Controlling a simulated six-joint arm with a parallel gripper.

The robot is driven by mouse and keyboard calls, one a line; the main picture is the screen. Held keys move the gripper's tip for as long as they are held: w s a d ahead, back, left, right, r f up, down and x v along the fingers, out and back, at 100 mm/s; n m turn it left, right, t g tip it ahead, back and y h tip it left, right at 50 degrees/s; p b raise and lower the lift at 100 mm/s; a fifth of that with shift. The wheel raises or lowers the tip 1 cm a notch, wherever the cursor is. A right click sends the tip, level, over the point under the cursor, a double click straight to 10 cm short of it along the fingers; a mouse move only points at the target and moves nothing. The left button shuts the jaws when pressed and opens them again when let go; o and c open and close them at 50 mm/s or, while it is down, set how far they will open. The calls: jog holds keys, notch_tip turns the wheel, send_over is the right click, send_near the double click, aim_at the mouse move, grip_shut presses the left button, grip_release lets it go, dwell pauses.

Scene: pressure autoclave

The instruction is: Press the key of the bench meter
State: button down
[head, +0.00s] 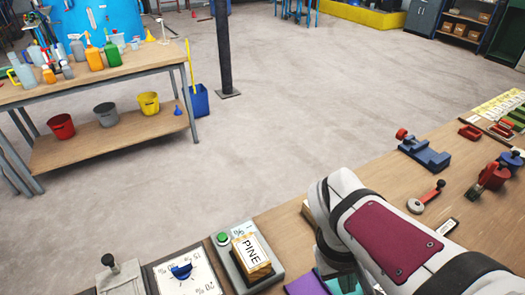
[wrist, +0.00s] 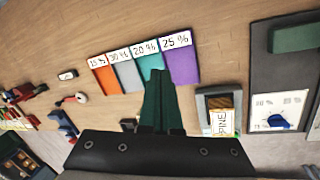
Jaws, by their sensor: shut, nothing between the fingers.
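The bench meter (head: 272,276) is a grey box at the bottom middle of the head view, with a small display marked "%". A round green key (head: 222,238) sits at its far left corner. A wooden block labelled PINE (head: 251,257) rests on the meter. In the wrist view the meter (wrist: 215,102) and the PINE block (wrist: 223,123) are right of my gripper (wrist: 159,74); the key is not clear there. My gripper's dark green fingers are shut and empty, pointing over the coloured trays, apart from the meter. In the head view my arm hides the fingers.
Orange (wrist: 101,77), grey (wrist: 127,75), teal (wrist: 148,67) and purple (wrist: 182,68) trays with percent labels lie in a row beside the meter. A dial panel with a blue knob (head: 180,271) stands left of the meter. Clamps and tools lie along the right bench.

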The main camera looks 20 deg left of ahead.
jog(key=w+a+n+t+h, duration=0.1)
jog(key=w+a+n+t, duration=0.1)
jog(key=w+a+n, duration=0.45)
jog(key=n+t+y, duration=0.2)
jog(key=n+t, duration=0.4)
jog(key=n, duration=0.8)
send_over(219, 240)
notch_tip(219, 240, down, 7)
jog(key=shift+r, duration=0.1)
jog(key=shift+f, duration=4.4)
jog(key=shift+f, duration=0.1)
jog(key=shift+f, duration=0.3)
